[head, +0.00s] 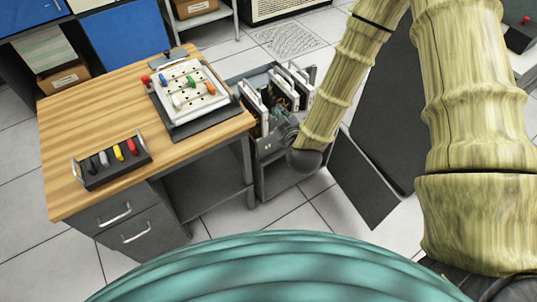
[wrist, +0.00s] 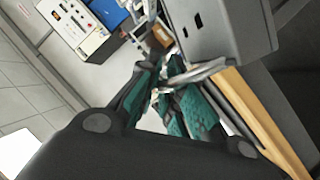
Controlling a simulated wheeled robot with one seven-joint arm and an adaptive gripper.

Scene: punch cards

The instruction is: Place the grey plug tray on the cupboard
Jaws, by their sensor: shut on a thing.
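A dark grey plug tray (head: 115,165) with black, grey, yellow and red plugs sits on the near left of the wooden desk (head: 90,110). My gripper (head: 280,118) is well to the right of it, beside a low grey cabinet (head: 268,180) that may be the cupboard. In the wrist view my gripper (wrist: 172,100) has its teal-padded fingers shut around what looks like a silver bar (wrist: 195,74). What the bar belongs to is unclear. A grey slotted box (wrist: 225,30) is close by in that view.
A white plugboard (head: 188,88) with coloured plugs lies on a dark base at the desk's right. Upright cards (head: 290,88) stand in the grey cabinet. A dark panel (head: 365,180) stands to its right. Tiled floor (head: 215,215) is clear in front of the desk.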

